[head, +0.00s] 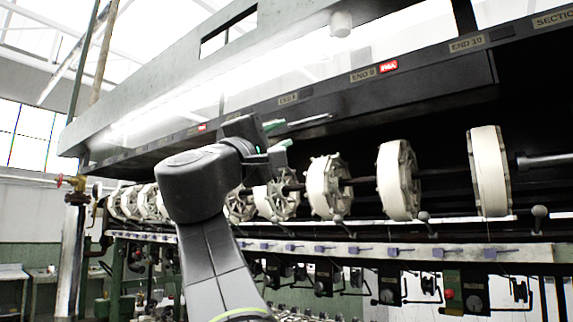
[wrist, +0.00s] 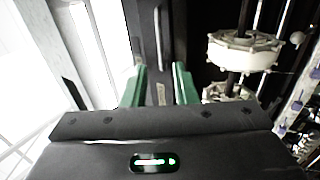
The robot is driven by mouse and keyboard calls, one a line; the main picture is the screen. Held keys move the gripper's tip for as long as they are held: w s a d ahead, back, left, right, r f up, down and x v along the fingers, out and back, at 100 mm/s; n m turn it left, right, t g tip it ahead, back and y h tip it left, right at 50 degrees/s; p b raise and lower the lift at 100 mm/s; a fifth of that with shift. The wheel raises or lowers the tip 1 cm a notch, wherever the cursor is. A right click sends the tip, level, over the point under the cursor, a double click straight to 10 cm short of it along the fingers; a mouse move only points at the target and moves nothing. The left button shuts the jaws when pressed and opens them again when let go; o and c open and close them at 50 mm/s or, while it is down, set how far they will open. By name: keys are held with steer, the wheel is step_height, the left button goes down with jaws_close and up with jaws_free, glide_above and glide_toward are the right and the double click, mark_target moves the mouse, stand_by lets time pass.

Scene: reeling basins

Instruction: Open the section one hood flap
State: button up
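The hood flap (head: 400,105) is a long dark panel under the machine's hood, hanging down above the reels. A thin silver bar handle (head: 310,120) is on its face, and it also shows in the wrist view (wrist: 159,40). My gripper (head: 281,134) is in front of the flap, near the handle's left end. In the wrist view its two green fingers (wrist: 160,82) are apart with nothing between them. The handle lies beyond the fingertips, roughly in line with the gap. I cannot tell whether they touch the flap.
A row of white reels (head: 397,180) on a shaft runs below the flap, close under my gripper. A rail with purple clips (head: 400,251) and dark control boxes sits lower. A brass valve (head: 77,183) on a pipe stands at the left.

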mark_target(305, 121)
steer(key=shift+p+x, duration=2.6)
steer(key=shift+x, duration=3.1)
steer(key=shift+f, duration=0.1)
jaws_close()
